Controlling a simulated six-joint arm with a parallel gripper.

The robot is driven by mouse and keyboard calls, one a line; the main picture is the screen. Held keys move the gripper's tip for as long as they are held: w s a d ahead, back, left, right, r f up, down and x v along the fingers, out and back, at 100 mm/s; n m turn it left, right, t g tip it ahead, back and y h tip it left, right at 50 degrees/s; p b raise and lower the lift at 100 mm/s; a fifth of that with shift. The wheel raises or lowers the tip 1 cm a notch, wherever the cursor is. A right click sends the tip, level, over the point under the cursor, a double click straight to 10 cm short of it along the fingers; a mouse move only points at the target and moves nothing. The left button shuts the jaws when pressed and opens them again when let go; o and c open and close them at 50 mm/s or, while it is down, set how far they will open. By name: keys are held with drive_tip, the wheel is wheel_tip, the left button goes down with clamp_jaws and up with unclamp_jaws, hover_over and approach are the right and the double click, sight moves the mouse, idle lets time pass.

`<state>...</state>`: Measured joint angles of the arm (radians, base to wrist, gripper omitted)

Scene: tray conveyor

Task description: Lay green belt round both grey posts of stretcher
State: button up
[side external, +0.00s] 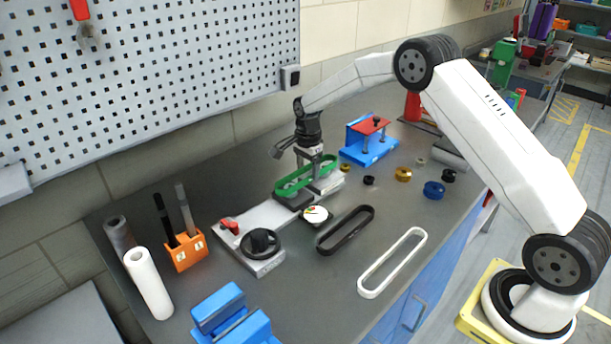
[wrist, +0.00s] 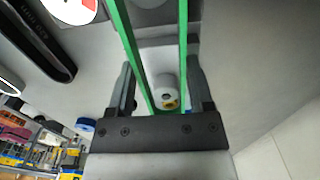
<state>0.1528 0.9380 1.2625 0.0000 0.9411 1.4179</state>
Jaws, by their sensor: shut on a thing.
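The green belt (side external: 289,184) is a long loop over the far end of the stretcher (side external: 285,214). My gripper (side external: 316,170) is shut on the belt near its far end. In the wrist view the belt's two green sides (wrist: 129,48) run between the fingers of my gripper (wrist: 162,88). A light grey cylinder (wrist: 165,90) shows between the belt sides; I cannot tell whether it is a post. The stretcher has a pale base, a black knob (side external: 260,241) and a red lever (side external: 229,224). The grey posts are not clear in the side view, so I cannot tell whether the belt rounds them.
A round dial (side external: 314,215) lies beside the stretcher. A black belt (side external: 333,244) and a white belt (side external: 372,288) lie in front. A blue fixture (side external: 368,156) stands behind right, near small rings.

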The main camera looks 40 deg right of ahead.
drive_tip(key=shift+f, duration=1.1)
idle(0.3)
drive_tip(key=o, duration=1.3)
drive_tip(key=shift+c, duration=0.2)
drive_tip(key=shift+r, duration=0.1)
wheel_tip(320, 180, up, 8)
